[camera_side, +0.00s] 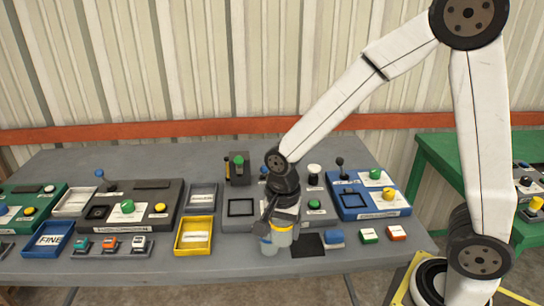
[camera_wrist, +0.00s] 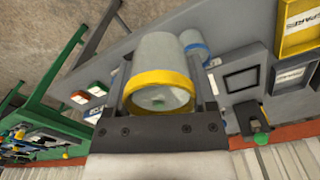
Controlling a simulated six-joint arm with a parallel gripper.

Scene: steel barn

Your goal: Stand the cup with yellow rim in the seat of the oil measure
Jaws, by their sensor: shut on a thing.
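The cup with yellow rim (camera_wrist: 158,55) is pale grey and sits between the fingers of my gripper (camera_wrist: 160,95), which is shut on it. In the side view the cup (camera_side: 281,238) is low over the front middle of the table; I cannot tell whether it touches the top. A cup with a blue rim (camera_wrist: 193,42) is close beside it, partly hidden. No label reading oil measure is legible. Square seats show on the grey station (camera_side: 241,207), the blue station (camera_side: 354,199) and the dark station (camera_side: 97,212).
A yellow tray (camera_side: 178,235), a grey tray (camera_side: 202,188) and a blue tray (camera_side: 29,252) lie to the left. Levers and knobs stand up behind.

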